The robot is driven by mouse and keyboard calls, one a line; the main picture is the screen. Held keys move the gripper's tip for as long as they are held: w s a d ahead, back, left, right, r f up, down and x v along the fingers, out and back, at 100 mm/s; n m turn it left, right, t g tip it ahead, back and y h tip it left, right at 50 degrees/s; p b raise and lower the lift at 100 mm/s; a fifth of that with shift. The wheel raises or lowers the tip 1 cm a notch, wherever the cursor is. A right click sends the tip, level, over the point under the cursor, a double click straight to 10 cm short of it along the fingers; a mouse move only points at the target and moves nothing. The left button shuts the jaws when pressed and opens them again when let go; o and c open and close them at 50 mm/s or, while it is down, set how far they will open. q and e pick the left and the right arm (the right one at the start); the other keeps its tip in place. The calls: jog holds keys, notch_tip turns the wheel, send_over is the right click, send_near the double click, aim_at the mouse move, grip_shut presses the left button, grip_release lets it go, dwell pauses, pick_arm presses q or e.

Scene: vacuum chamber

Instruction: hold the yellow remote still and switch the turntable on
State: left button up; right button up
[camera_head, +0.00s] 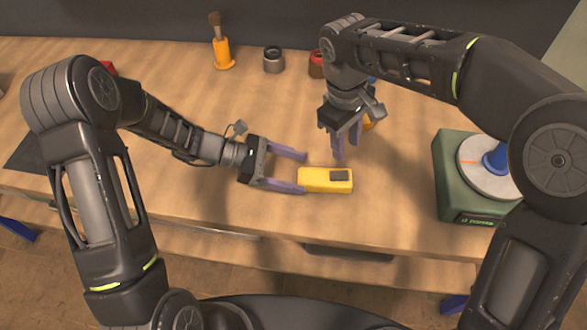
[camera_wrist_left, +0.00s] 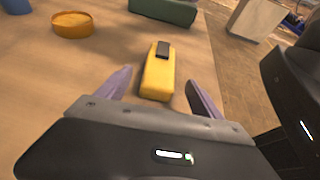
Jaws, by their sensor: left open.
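The yellow remote (camera_head: 315,180) lies flat on the wooden table, with a dark button (camera_head: 340,175) on top near its right end. My left gripper (camera_head: 304,173) is open at its left end. In the left wrist view the near end of the remote (camera_wrist_left: 157,82) sits between the spread fingers, with a gap on both sides. My right gripper (camera_head: 347,150) points down behind the remote, its fingers apart and empty. The turntable (camera_head: 450,185), a green box with a pale disc (camera_head: 478,182) and a blue piece on it, stands at the right, partly hidden by my right arm.
An orange holder with a brush (camera_head: 222,53), a grey cup (camera_head: 273,60) and a red item (camera_head: 316,64) stand along the back. A round orange dish (camera_wrist_left: 73,25) is partly hidden behind my right gripper in the head view. The table's front edge is close to the remote.

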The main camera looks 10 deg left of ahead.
aim_at(323, 179)
pick_arm(q)
jog(key=shift+x, duration=3.85)
jog(key=shift+f, duration=0.1)
jog(key=shift+c, duration=0.6)
